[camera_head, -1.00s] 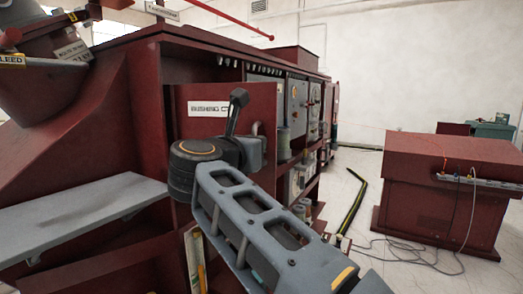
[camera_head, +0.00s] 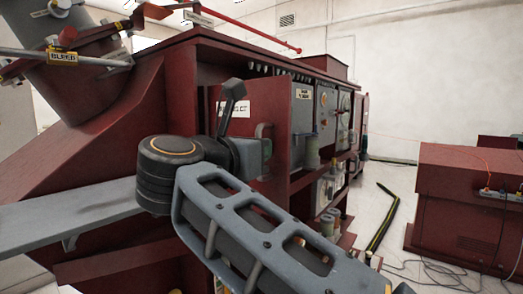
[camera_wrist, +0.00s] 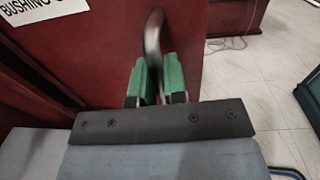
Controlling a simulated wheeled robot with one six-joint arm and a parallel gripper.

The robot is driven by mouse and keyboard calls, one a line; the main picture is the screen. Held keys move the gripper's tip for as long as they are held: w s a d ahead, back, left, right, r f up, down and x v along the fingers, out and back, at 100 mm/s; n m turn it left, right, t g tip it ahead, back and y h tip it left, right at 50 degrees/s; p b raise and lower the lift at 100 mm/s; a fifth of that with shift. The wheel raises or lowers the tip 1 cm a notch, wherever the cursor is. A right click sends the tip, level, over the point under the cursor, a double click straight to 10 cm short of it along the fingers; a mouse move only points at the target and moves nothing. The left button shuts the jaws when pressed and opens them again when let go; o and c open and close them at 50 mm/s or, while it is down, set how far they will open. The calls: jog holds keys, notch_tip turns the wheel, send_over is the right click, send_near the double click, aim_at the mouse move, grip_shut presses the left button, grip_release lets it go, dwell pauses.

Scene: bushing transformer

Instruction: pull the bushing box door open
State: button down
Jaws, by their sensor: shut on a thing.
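The bushing box door (camera_head: 278,108) is a dark red panel with a white sign on the side of the long red transformer housing. It appears to stand at an angle to the housing, with pale floor showing past its right edge in the wrist view (camera_wrist: 187,30). The curved metal handle (camera_wrist: 153,40) sticks out from the door. My gripper (camera_wrist: 153,78) is shut on this handle, with a green-padded finger on each side of it. In the head view my gripper (camera_head: 265,140) is at the door, and my wrist and arm hide the door's lower part.
A grey box (camera_head: 302,112) and other equipment sit in the open housing right of the door. A red cabinet (camera_head: 465,205) stands at right.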

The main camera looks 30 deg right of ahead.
jog(key=shift+r, duration=0.1)
jog(key=c, duration=1.2)
grip_release()
jog(key=shift+w, duration=0.1)
jog(key=shift+a, duration=0.1)
jog(key=b+v, duration=0.5)
jog(key=v, duration=0.8)
jog(key=shift+a+f+b, duration=0.2)
jog(key=shift+a+b, duration=0.05)
jog(key=shift+b, duration=0.05)
jog(key=shift+s+r, duration=0.1)
jog(key=shift+s, duration=0.15)
